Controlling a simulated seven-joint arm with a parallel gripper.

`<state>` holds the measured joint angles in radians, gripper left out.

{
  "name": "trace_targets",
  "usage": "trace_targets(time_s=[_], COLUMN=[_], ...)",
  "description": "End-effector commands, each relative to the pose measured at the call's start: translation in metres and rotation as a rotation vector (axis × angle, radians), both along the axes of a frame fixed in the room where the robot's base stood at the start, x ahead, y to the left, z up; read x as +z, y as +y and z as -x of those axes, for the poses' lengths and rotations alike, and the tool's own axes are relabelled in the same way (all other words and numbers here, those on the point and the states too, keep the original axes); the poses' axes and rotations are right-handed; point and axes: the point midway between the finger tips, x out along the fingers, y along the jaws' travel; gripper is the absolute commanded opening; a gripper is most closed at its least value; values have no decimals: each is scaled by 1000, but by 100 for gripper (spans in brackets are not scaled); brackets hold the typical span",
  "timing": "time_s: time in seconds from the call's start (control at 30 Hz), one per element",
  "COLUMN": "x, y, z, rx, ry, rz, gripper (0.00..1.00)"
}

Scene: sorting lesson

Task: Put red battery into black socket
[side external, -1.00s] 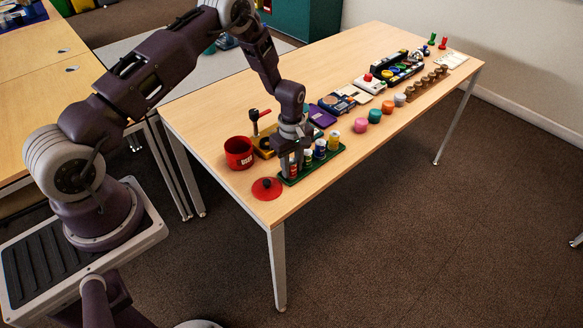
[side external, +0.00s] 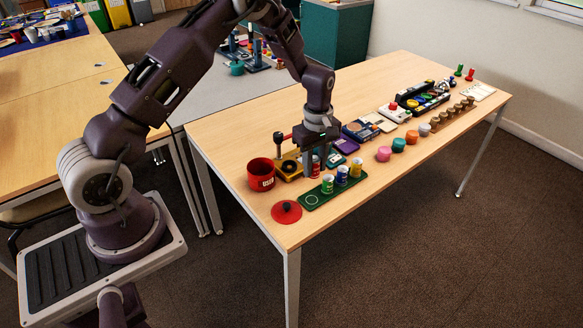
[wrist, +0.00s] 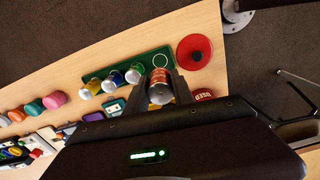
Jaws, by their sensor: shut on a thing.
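My gripper (side external: 314,168) is shut on the red battery (side external: 316,162), held upright above the table behind the green tray. In the wrist view, the battery's pale silvery end (wrist: 159,85) shows between the fingers. The green tray (side external: 324,198) has a bare white ring at its left end and holds green, blue and yellow batteries. A yellow base (side external: 287,176) with a round black socket (side external: 289,166) stands just left of my gripper, behind the tray. The battery is apart from the socket. The wrist view hides the socket behind my gripper.
A red-handled lever (side external: 283,137) rises behind the socket. A purple device (side external: 345,145) and coloured pots (side external: 384,153) are to the right.

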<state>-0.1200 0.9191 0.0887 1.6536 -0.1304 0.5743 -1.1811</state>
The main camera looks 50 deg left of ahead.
Motion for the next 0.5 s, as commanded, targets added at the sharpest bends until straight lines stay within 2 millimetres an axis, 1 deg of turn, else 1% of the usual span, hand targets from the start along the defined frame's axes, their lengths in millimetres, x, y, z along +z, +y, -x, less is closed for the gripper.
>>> trace_targets(time_s=[0.4, 0.47, 0.5], x=[0, 0, -1], y=[1, 7, 15], z=[0, -2, -5], rx=[0, 3, 5], ry=[-1, -1, -2], rz=[0, -1, -1], gripper=[0, 0, 0])
